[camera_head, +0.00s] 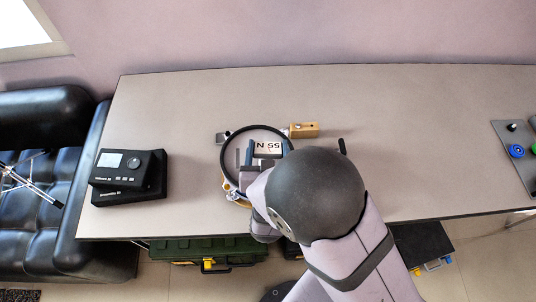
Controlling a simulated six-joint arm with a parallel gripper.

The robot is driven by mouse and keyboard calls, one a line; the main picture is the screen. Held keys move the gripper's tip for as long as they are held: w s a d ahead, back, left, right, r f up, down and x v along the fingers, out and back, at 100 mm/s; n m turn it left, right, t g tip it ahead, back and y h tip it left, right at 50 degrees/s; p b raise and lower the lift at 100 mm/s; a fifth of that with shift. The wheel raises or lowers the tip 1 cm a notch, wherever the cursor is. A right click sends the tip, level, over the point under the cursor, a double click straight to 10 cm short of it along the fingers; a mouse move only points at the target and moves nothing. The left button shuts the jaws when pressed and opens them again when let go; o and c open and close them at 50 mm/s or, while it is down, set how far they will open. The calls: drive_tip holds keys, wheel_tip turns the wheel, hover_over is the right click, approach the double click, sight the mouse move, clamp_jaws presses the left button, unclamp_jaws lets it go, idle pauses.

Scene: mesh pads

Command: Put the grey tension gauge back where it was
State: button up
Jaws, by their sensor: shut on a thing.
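The grey tension gauge, as far as I can tell, is the small pale-faced piece with dark characters (268,147) between my fingertips. My gripper (267,152) is shut on it, with a bluish finger on either side. Both are over the black-rimmed ring (224,146), inside its outline in the picture. I cannot tell whether the gauge touches the surface within the ring. My arm hides the ring's lower right part and the gauge's lower side.
A panel with coloured knobs (511,140) is far right. The table's (420,110) back right is clear.

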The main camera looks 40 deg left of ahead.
sight(269, 147)
drive_tip(key=shift+r, duration=0.15)
wheel_tip(269, 147, up, 10)
idle(0.8)
drive_tip(key=shift+w, duration=0.1)
drive_tip(key=shift+w+a+f+b, duration=0.1)
drive_tip(key=shift+w+f+b, duration=0.2)
drive_tip(key=shift+b, duration=0.1)
drive_tip(key=w+d+f+m+t+h+b, duration=0.15)
drive_tip(key=w+f+b, duration=0.25)
drive_tip(key=w, duration=0.5)
drive_tip(key=w+d+f+m+h+b, duration=0.1)
drive_tip(key=w+d+f+b, duration=0.3)
drive_tip(key=w, duration=0.6)
drive_tip(key=w+d+f+m+t+h+b, duration=0.1)
drive_tip(key=w+f+b, duration=0.3)
drive_tip(key=w, duration=0.5)
drive_tip(key=shift+w+f+b, duration=0.15)
drive_tip(key=shift+f+b, duration=0.65)
drive_tip(key=shift+f, duration=3.6)
drive_tip(key=shift+f, duration=0.15)
